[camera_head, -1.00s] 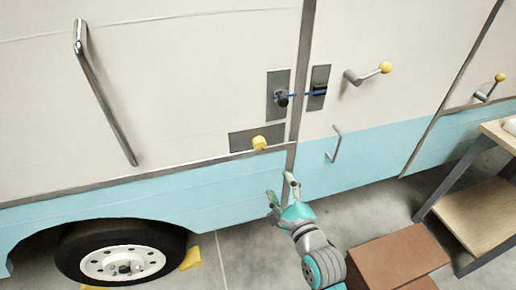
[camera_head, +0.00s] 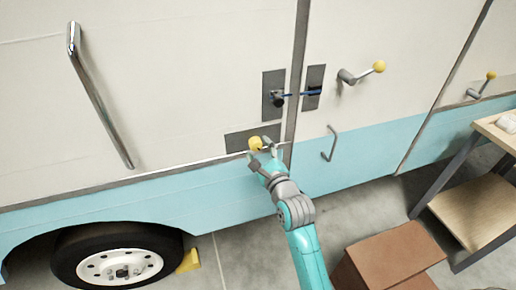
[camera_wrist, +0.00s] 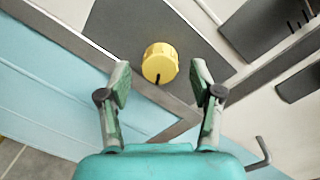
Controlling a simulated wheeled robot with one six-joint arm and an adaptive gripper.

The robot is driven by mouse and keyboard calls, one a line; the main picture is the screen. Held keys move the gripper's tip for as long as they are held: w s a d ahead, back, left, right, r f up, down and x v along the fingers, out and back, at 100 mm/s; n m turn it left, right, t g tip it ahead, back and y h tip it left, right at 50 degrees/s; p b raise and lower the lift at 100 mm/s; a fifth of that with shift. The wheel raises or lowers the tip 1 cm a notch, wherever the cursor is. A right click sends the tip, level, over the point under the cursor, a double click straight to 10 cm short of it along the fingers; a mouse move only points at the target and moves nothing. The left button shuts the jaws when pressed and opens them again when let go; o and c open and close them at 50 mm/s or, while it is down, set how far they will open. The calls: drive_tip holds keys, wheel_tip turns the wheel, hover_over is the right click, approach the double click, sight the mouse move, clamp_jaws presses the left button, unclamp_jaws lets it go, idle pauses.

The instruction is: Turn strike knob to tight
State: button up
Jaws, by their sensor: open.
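The yellow strike knob (camera_head: 255,143) sits on a dark grey plate (camera_head: 234,142) low on the camper's side. In the wrist view the knob (camera_wrist: 159,63) is round and ridged, with a dark mark at its lower edge. My gripper (camera_head: 265,150) is open in front of the plate. In the wrist view my gripper's fingertips (camera_wrist: 160,80) stand on either side of the knob's lower part, with visible gaps to it. Whether the fingertips reach as deep as the knob is hard to tell. Marks on the plate cannot be read.
A latch with a dark knob (camera_head: 277,99) and a blue link is above, beside the door seam. A yellow-tipped lever (camera_head: 363,72) and a small handle (camera_head: 330,143) are to the right. A brown box (camera_head: 390,258) and a wooden-topped bench (camera_head: 480,190) stand at lower right.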

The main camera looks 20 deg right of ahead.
drive_tip(key=shift+w, duration=0.6)
drive_tip(key=c, duration=1.1)
drive_tip(key=shift+c, duration=0.2)
